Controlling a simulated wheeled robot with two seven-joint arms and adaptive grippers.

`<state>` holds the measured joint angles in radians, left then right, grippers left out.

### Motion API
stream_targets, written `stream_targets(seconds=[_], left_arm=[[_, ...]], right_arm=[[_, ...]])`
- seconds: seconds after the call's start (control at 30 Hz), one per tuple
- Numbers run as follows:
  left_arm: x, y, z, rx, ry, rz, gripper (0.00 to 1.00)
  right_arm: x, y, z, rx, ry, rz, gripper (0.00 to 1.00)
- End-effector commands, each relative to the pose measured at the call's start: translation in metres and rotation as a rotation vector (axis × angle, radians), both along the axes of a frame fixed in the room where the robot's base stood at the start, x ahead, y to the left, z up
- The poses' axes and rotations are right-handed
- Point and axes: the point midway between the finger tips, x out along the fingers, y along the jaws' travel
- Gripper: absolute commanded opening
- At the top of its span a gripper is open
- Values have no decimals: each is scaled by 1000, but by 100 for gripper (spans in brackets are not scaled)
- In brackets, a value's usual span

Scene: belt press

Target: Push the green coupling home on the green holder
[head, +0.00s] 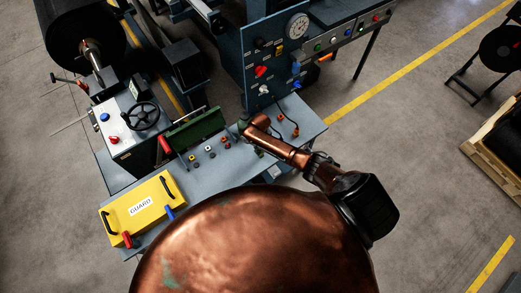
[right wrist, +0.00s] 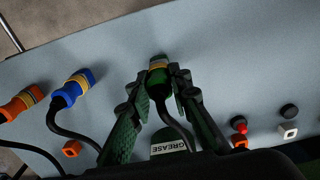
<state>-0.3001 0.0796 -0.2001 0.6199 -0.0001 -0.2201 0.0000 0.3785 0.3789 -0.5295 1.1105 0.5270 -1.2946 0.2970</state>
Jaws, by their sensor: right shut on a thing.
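The green coupling (right wrist: 158,78), with a yellow band and a dark front end, is between the fingertips of my right gripper (right wrist: 160,82) in the right wrist view. The gripper is shut on it, and a black cable runs back from it. In the head view my right gripper (head: 245,124) is over the bench beside the press panel, small and partly hidden by its own arm. I cannot make out the green holder or whether the coupling touches it. My left gripper is in neither view.
A blue coupling (right wrist: 75,87) and an orange coupling (right wrist: 20,103) lie left of the gripper. A green grease container (right wrist: 170,146) is below the fingers. Small blocks, one white (right wrist: 288,130), lie to the right. A yellow guard (head: 143,207) sits on the bench's front left.

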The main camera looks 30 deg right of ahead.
Motion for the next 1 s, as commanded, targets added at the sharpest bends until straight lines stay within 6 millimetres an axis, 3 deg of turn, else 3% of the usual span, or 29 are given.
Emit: stream_targets(seconds=[0.97, 1.0], left_arm=[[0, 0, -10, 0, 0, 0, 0], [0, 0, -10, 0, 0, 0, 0]], right_arm=[[0, 0, -13, 0, -1, 0, 0], [0, 0, -13, 0, -1, 0, 21]])
